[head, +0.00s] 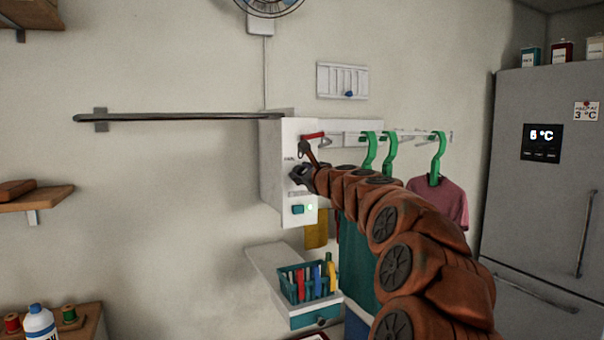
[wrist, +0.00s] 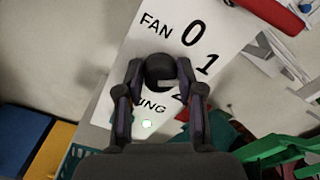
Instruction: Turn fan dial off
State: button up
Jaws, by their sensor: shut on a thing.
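The fan dial (wrist: 160,68) is a dark round knob on a white panel (wrist: 130,45) marked FAN, 0 and 1, with a partly hidden mark below. My gripper (wrist: 160,72) is shut on the dial, one finger on each side of it. In the head view my gripper (head: 300,176) meets the front of the white control box (head: 272,160) on the wall; the dial is mostly hidden there. Which mark the dial points to I cannot tell. The fan (head: 270,6) is at the top edge, partly cut off.
A red-handled lever (head: 313,135) is just above the dial, also seen at the wrist view's top (wrist: 272,12). A teal switch (head: 297,210) with a lit green lamp is below. Green hangers (head: 390,155) hang close right. A basket (head: 300,284) sits below.

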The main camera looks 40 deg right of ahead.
jog(key=n, duration=0.2)
jog(key=n+b, duration=0.1)
jog(key=n, duration=0.2)
jog(key=shift+a+f+n+b, duration=0.1)
jog(key=shift+f+n+b, duration=0.2)
jog(key=shift+n, duration=0.1)
jog(key=n+b, duration=0.2)
jog(key=n, duration=0.2)
jog(key=shift+n+b, duration=0.55)
jog(key=shift+n, duration=0.15)
jog(key=shift+r, duration=0.15)
jog(key=o, duration=1.2)
jog(key=shift+c, duration=0.2)
jog(key=v, duration=1.2)
